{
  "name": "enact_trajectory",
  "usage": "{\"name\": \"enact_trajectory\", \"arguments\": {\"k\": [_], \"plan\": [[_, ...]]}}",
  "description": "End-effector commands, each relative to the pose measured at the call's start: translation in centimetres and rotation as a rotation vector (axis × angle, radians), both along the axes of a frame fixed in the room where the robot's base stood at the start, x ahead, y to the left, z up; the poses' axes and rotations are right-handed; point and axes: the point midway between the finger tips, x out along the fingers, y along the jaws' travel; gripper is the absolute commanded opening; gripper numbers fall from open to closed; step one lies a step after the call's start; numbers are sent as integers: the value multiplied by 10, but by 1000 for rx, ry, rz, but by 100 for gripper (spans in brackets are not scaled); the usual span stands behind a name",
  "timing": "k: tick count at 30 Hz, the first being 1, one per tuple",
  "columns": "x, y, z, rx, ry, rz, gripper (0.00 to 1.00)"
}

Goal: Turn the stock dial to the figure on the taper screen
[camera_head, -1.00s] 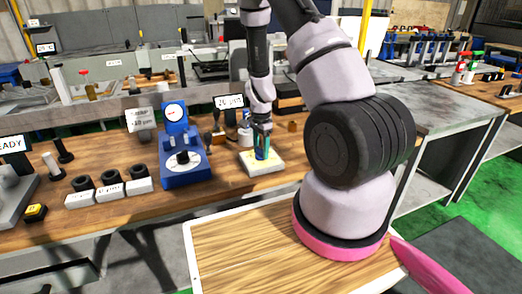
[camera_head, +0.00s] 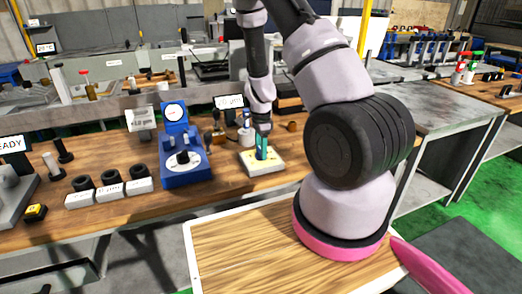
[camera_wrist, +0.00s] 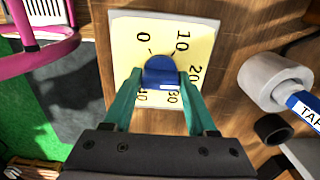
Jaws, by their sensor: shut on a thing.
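The stock dial is a pale yellow plate (camera_wrist: 130,35) marked 0, 10, 20, 30 and 40, with a blue knob (camera_wrist: 160,66) at its middle. A pale mark shows low on the knob, on the side of the 30; its exact reading is unclear. My gripper (camera_wrist: 159,82) has its teal fingers shut on either side of the knob. In the head view my gripper (camera_head: 262,150) stands over the dial plate (camera_head: 262,166).
A blue gauge stand (camera_head: 185,165) is left of the dial. Several black rings on white labelled blocks (camera_head: 110,189) are farther left. In the wrist view, a pale cylinder (camera_wrist: 273,78) and a blue "TAP" label (camera_wrist: 305,112) lie close right of the dial.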

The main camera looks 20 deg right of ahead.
Motion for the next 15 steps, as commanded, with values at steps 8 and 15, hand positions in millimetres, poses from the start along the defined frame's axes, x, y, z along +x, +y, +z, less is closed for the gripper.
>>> {"name": "enact_trajectory", "arguments": {"k": [8, 15], "plan": [[0, 0, 0, 0, -1, 1, 85], [1, 0, 2, 0, -1, 1, 85]]}}
